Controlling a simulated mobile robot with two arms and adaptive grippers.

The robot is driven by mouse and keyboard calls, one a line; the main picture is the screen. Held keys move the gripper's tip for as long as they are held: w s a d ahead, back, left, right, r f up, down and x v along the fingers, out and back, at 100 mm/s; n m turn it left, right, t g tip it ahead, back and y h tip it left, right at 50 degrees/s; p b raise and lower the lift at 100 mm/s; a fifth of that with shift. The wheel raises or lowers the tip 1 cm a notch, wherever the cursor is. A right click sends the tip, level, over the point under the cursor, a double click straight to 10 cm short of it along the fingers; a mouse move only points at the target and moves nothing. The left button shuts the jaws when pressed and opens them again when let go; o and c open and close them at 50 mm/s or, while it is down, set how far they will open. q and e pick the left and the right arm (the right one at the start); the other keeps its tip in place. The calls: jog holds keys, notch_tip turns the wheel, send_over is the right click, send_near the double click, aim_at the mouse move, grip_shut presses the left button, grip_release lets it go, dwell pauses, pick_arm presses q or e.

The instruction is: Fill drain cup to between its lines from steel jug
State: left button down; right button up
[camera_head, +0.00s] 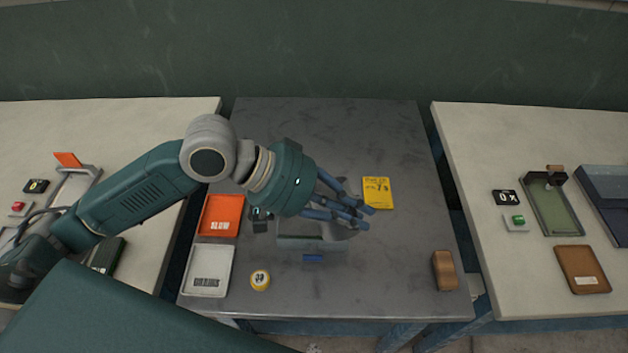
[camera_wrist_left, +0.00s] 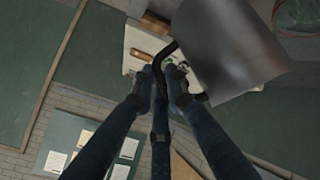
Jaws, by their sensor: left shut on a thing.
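The steel jug (camera_wrist_left: 230,50) is large and close in the left wrist view, a smooth grey metal body with a black handle. My left gripper (camera_wrist_left: 162,75) has its dark blue fingers shut on that handle. In the head view my left gripper (camera_head: 342,207) is above the middle of the grey table, and its blue fingers hide most of the jug. A greyish low holder (camera_head: 300,243) shows just below the gripper, partly covered. I cannot make out the drain cup or its lines in either view. My right gripper is in neither view.
The table's back is clear. Pale benches flank it across gaps.

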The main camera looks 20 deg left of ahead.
pick_arm(q)
jog(key=shift+s+d+f, duration=0.15)
jog(key=shift+d, duration=0.05)
jog(key=f, duration=0.1)
jog(key=s+d+f+m+y, duration=0.1)
jog(key=f, duration=0.1)
jog(key=shift+s+d+t, duration=0.1)
jog(key=shift+d+t, duration=0.05)
jog(key=shift+t, duration=0.25)
dwell(1.3)
jog(key=shift+f, duration=0.1)
jog(key=s+d+f+m+t+y+p, duration=0.2)
jog(key=s+d+f+t+y, duration=0.1)
jog(key=f+y, duration=0.1)
jog(key=shift+d+f, duration=0.15)
jog(key=shift+f, duration=0.5)
